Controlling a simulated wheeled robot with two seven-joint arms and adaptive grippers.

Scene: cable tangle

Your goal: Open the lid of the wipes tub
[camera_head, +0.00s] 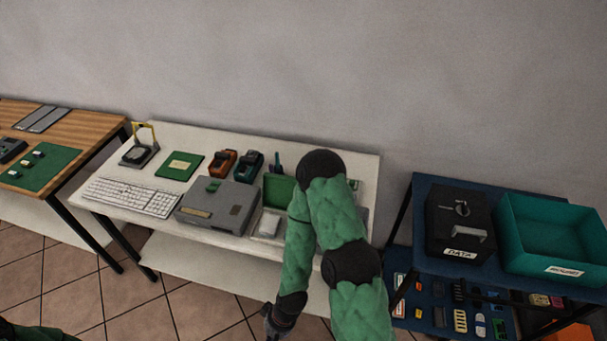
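I cannot pick out the wipes tub with certainty; part of the white table is hidden behind my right arm. A small green box or panel (278,189) stands on the table just left of that arm, with a small pale object (267,225) in front of it. Whether either belongs to the tub is too small to tell. My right gripper (270,322) hangs low at the bottom edge, in front of the table and apart from everything on it. Its fingers are too dark and cut off to read. Only a bit of my left sleeve shows at bottom left; its gripper is out of view.
Right, a blue cart (425,190) carries a black DATA box (458,222) and a teal bin (550,233).

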